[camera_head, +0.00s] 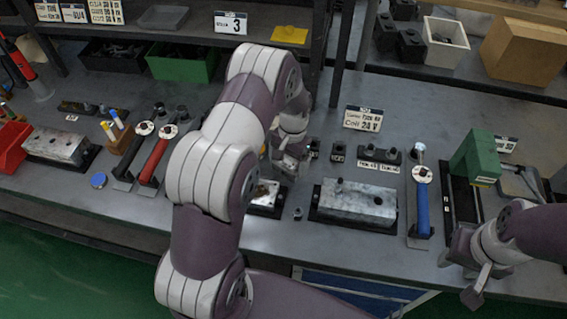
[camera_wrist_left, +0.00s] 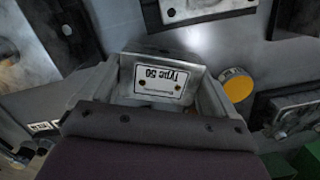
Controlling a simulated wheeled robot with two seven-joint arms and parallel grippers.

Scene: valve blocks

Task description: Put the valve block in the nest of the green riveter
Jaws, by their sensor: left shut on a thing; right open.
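My left gripper (camera_head: 287,160) is over the middle of the bench. In the left wrist view its fingers (camera_wrist_left: 155,75) are shut on a grey metal block (camera_wrist_left: 160,84), seemingly the valve block, with an upside-down "Type 50" label. In the head view the gripper and arm largely hide this block. The green riveter (camera_head: 475,158) stands at the right of the bench, with a dark rail base in front. Its nest cannot be made out clearly. My right gripper (camera_head: 474,280) is open and empty at the bench's front edge, in front of the riveter.
A large metal block (camera_head: 357,202) on a black base lies right of centre. A blue-handled tool (camera_head: 422,205) lies between it and the riveter. A dark plate fixture (camera_head: 266,198) sits below the left gripper. Red-handled and black-handled tools (camera_head: 155,160) lie left.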

